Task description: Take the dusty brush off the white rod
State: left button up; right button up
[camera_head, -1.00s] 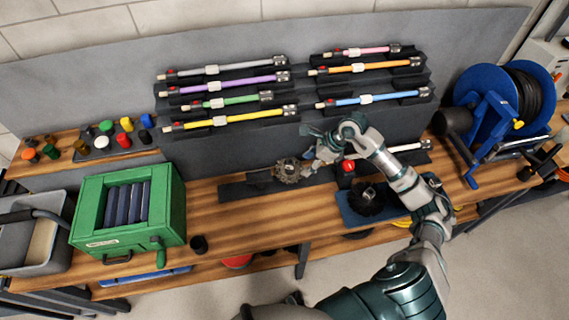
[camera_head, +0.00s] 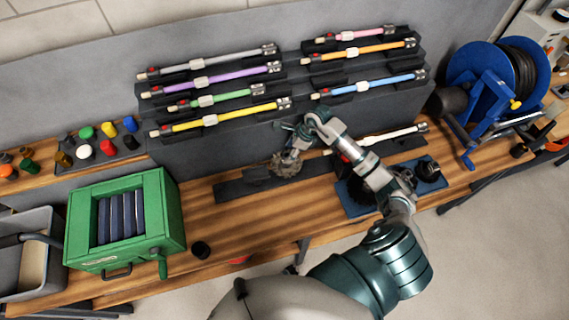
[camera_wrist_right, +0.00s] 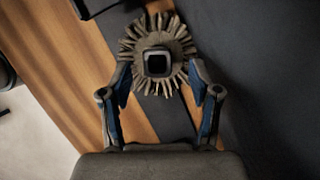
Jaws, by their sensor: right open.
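The dusty brush (camera_head: 287,163), a grey-brown ring of bristles, sits at the dark grey rest (camera_head: 232,189) on the bench. In the right wrist view the brush (camera_wrist_right: 157,88) shows its square dark socket facing the camera, with no rod visible in it. My right gripper (camera_head: 291,150) is right over the brush; in the wrist view its open fingers (camera_wrist_right: 160,95) stand either side of the brush's near edge, apparently not gripping. The white rod (camera_head: 400,133) lies to the right of the brush, its left part hidden by my right arm. My left gripper is not in view.
Coloured rods, such as the yellow one (camera_head: 225,118), lie on the stepped rack behind. A dark brush (camera_head: 350,195) is on a blue mat (camera_head: 352,208), partly behind my arm. A green box (camera_head: 125,225) stands left, a blue hose reel (camera_head: 490,85) right. Bare bench lies in front of the rest.

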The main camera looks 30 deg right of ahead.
jog(key=shift+w+a+f, duration=0.1)
jog(key=shift+f, duration=0.55)
jog(key=f, duration=0.2)
jog(key=f+p, duration=0.1)
jog(key=f, duration=0.1)
jog(key=shift+w+a+f, duration=0.15)
jog(key=shift+w+f, duration=0.05)
jog(key=shift+f, duration=0.1)
jog(key=shift+a+f, duration=0.15)
jog(key=shift+a, duration=0.4)
jog(key=shift+c, duration=1.2)
jog(key=c, duration=0.8)
grip_shut()
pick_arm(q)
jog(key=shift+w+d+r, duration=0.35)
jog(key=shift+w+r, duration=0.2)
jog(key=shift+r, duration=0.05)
pick_arm(e)
jog(key=shift+d, duration=0.25)
